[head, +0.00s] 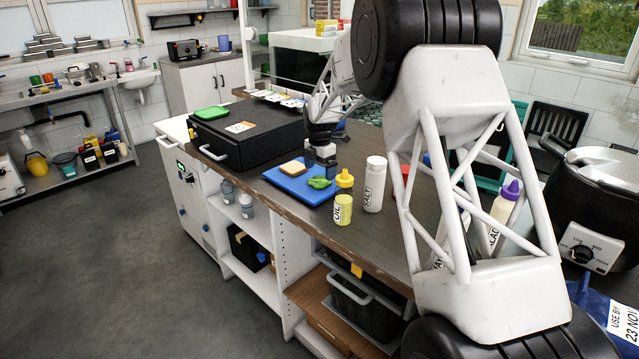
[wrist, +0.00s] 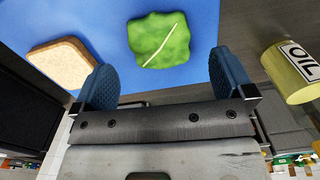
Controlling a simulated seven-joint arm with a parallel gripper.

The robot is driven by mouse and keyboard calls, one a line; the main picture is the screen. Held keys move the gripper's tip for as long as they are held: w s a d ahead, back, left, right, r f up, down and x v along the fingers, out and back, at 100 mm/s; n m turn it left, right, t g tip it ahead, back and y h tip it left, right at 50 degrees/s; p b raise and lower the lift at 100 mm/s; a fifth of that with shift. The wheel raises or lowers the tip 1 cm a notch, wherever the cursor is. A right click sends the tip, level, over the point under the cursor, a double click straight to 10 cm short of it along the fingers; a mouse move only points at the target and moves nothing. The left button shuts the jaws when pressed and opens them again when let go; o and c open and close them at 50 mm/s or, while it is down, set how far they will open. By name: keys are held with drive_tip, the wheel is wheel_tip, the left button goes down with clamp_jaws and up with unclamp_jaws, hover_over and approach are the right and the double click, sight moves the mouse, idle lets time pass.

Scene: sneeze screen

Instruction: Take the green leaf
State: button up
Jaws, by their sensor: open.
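The green leaf (wrist: 160,40) lies on the blue board (wrist: 105,22). It is crinkled, with a pale midrib, and shows just beyond and between my fingers in the wrist view. In the head view the leaf (head: 319,183) is a small green shape near the board's right side. My gripper (wrist: 165,80) is open, with its two blue finger pads apart and nothing between them. In the head view my gripper (head: 320,160) is above the board (head: 295,190), right over the leaf. I cannot tell the exact gap to the leaf.
A bread slice (wrist: 62,62) lies on the board left of my gripper. An oil bottle (head: 343,205) and a salt shaker (head: 375,185) stand close to the board's right. A black case (head: 245,130) stands behind the board to the left. The counter edge runs along the front.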

sight(319, 180)
drive_tip(key=shift+a+f, duration=0.1)
drive_tip(key=shift+f, duration=1.75)
drive_tip(key=c, duration=0.9)
drive_tip(key=shift+r, duration=0.15)
drive_tip(key=shift+r, duration=4.9)
